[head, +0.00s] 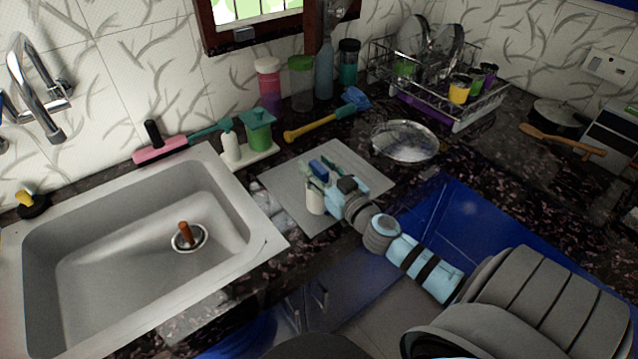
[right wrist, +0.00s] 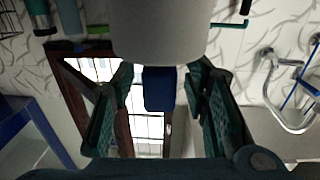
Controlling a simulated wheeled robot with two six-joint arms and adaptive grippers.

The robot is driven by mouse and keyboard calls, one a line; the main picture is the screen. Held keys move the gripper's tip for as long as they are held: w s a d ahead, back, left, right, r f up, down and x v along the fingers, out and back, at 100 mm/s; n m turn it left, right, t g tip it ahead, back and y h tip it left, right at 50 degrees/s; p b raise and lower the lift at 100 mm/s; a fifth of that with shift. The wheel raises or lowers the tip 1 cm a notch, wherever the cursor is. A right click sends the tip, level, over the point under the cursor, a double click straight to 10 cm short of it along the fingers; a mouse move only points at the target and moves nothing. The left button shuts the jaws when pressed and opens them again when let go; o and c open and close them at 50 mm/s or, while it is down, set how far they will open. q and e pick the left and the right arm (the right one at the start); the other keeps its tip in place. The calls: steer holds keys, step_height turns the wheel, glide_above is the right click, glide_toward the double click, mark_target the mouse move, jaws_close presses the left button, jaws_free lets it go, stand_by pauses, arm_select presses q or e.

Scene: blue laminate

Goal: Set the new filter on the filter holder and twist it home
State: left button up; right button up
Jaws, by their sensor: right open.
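My right gripper (head: 316,179) reaches in from the lower right, low over a grey mat (head: 285,182). It also shows in the right wrist view (right wrist: 160,84), with its two dark green fingers spread apart. A white cylinder (head: 315,202) stands on the mat at the fingers and fills the top middle of the upside-down wrist view (right wrist: 160,30). A blue block-like part (head: 318,166) shows above it and between the fingers in the wrist view (right wrist: 158,90), apart from both. I cannot tell which is the filter and which the holder. My left gripper is not in view.
A sink (head: 130,245) lies left of the mat. A metal pan (head: 405,141) and a dish rack (head: 440,85) stand at the back right. The mat's right part is clear.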

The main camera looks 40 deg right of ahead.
steer(key=shift+f, duration=0.15)
steer(key=shift+s, duration=0.1)
jaws_close()
step_height(320, 180, up, 8)
steer(key=p, duration=0.5)
step_height(320, 180, up, 12)
steer(key=p, duration=0.2)
steer(key=shift+p, duration=0.4)
